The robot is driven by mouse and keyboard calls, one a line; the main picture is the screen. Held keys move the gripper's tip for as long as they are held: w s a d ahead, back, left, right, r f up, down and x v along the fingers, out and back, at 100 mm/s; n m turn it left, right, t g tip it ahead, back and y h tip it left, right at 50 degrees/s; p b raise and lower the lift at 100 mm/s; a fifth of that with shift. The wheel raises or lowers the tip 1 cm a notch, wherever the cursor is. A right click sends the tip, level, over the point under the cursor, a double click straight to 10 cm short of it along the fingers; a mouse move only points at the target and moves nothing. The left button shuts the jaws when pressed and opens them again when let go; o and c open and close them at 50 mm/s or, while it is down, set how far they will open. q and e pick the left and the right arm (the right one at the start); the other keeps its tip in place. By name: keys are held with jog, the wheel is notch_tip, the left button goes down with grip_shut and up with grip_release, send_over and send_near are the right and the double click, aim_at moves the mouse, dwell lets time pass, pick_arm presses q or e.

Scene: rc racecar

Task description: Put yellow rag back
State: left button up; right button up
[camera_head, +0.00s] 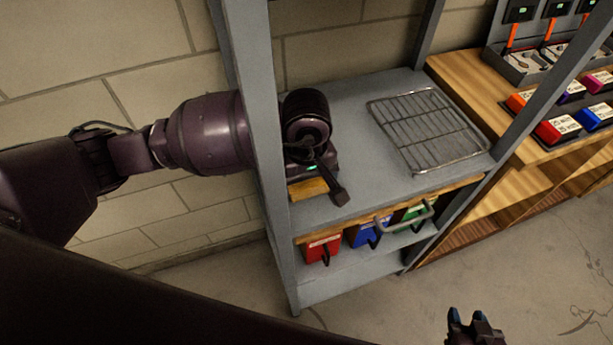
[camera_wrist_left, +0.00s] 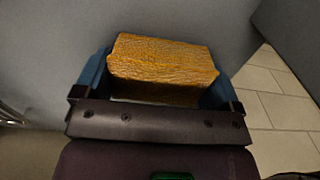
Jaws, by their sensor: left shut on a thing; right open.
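The yellow rag (camera_wrist_left: 160,70) is a folded, textured orange-yellow block between the two blue fingers of my left gripper (camera_wrist_left: 155,85) in the left wrist view. In the head view the rag (camera_head: 308,188) shows at the left front of the grey shelf top, partly hidden by the wrist. My left gripper (camera_head: 325,185) is shut on it, low over or at the shelf surface; I cannot tell whether the rag touches the shelf. My right gripper (camera_head: 474,325) is open and empty over the floor at the bottom right.
A wire rack (camera_head: 430,130) lies on the right of the grey shelf (camera_head: 350,100). Grey posts stand at the shelf corners, one close to my left arm. Red (camera_head: 322,248), blue and green bins sit below. A wooden bench (camera_head: 465,80) with coloured boxes is at the right.

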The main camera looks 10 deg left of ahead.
pick_arm(q)
jog(key=shift+f, duration=0.1)
jog(key=o, duration=0.8)
jog(key=shift+c, duration=0.2)
jog(key=shift+r, duration=0.4)
notch_tip(320, 180, up, 10)
jog(key=shift+p, duration=0.45)
jog(key=shift+r, duration=0.75)
jog(key=shift+s+d, duration=0.1)
